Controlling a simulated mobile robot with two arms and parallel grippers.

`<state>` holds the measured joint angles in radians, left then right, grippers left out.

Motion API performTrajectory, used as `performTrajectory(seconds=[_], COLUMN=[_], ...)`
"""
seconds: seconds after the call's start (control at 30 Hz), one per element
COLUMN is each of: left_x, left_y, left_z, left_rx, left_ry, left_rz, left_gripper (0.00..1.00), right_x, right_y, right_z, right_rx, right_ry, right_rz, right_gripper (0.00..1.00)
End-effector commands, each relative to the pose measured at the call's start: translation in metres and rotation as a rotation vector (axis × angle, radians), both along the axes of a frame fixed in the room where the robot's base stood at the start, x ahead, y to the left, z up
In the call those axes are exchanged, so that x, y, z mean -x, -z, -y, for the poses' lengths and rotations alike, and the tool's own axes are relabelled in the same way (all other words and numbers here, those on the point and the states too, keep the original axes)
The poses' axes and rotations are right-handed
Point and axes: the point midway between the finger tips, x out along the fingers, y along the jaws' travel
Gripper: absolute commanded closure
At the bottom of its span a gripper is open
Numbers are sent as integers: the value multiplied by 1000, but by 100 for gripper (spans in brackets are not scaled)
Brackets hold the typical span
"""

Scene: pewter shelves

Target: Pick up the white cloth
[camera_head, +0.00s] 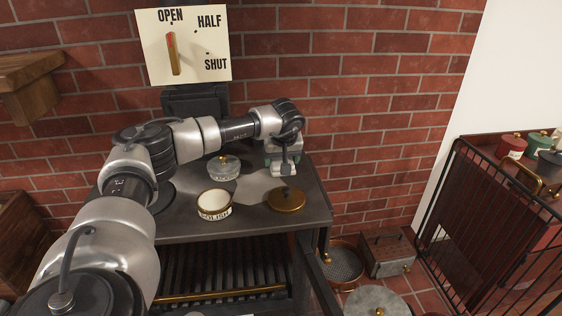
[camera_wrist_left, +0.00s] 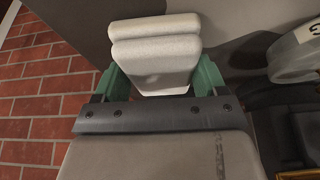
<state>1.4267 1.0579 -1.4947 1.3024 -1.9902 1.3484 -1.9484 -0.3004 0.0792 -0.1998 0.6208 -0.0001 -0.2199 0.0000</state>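The white cloth (camera_wrist_left: 155,55) is folded into a thick pad and lies on the dark worktop, between the green fingers of my left gripper (camera_wrist_left: 160,76) in the left wrist view. The fingers are spread wide, one beside each side edge of the cloth, with little gap; I cannot tell whether they touch it. In the head view my left gripper (camera_head: 283,158) points down at the right back of the worktop. A pale part of the cloth (camera_head: 283,169) shows under it, and the rest is hidden by the gripper. My right gripper is not in view.
On the worktop (camera_head: 180,229) stand a glass jar (camera_head: 223,168) with a lid, a white POLISH tin (camera_head: 214,205) and a brass lid (camera_head: 286,200). A brick wall rises close behind. A black wire rack (camera_head: 490,235) stands to the right.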

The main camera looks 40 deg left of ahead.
Motion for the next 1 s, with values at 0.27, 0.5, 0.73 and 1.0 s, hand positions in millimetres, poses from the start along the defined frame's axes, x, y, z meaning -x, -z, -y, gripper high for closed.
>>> performTrajectory(seconds=[0.27, 0.5, 0.73, 1.0], left_x=[0, -1, -7, -15], left_y=[-1, -22, -58, -92], left_z=[0, 0, 33, 88], left_rx=[1, 1, 1, 0], left_ry=[-1, -1, 7, 5], left_rz=[1, 6, 5, 3], left_gripper=[51, 51, 51, 51], right_x=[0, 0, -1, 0], right_y=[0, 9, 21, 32], right_z=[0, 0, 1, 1], right_rx=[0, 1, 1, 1], right_ry=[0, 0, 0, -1], right_rz=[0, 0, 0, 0], right_gripper=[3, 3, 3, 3])
